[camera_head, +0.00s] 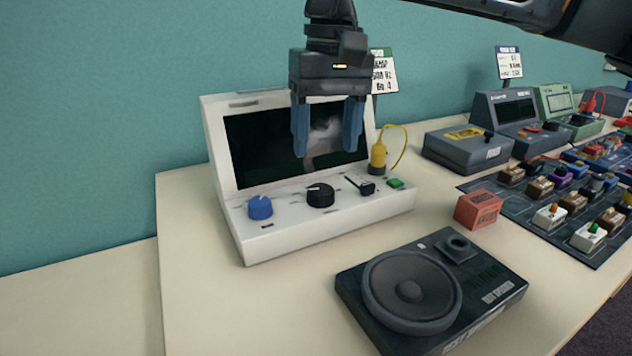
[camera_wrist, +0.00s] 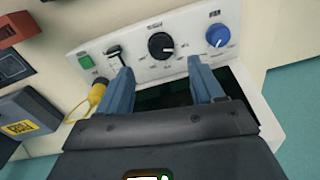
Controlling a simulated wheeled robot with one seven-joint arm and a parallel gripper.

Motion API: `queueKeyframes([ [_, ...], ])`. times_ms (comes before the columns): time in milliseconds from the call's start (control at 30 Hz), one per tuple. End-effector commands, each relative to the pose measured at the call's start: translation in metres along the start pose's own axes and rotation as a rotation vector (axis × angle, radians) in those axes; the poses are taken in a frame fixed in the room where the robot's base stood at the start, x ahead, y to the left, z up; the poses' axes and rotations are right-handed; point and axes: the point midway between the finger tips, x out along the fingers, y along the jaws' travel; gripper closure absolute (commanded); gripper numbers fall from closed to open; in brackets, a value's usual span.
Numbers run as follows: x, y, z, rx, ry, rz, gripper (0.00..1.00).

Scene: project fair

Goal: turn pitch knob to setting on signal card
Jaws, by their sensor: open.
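A white console (camera_head: 330,220) with a dark screen stands on the table. On its sloped front are a blue knob (camera_head: 260,207) and a larger black knob (camera_head: 320,195) with a white pointer mark. Their labels are too small to read, so I cannot tell which is pitch. In the wrist view the black knob (camera_wrist: 161,46) has a ring of markings, and the blue knob (camera_wrist: 218,35) is beside it. My gripper (camera_head: 325,150) is open and empty, above the black knob and before the screen, apart from both knobs. A signal card (camera_head: 384,72) is partly hidden behind my gripper; its text is only partly legible.
The console also has a small black lever (camera_head: 367,187), a green button (camera_head: 396,183) and a yellow plug (camera_head: 378,154) with a cable. A speaker box (camera_head: 470,300) and a red block (camera_head: 478,209) lie to the right. More devices fill the far right.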

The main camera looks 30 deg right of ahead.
Motion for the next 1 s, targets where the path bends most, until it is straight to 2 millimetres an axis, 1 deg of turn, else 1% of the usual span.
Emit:
queueKeyframes([
  [300,0.046,-0.001,0.001,-0.002,-0.003,-0.002,0.33],
  [500,0.068,-0.001,0.001,-0.001,-0.002,-0.002,0.33],
  [633,0.073,-0.001,0.001,-0.001,0.000,-0.002,0.33],
  [867,0.074,-0.001,0.001,-0.001,0.000,-0.002,0.33],
  [1000,0.074,-0.001,0.001,-0.001,0.000,-0.002,0.45],
])
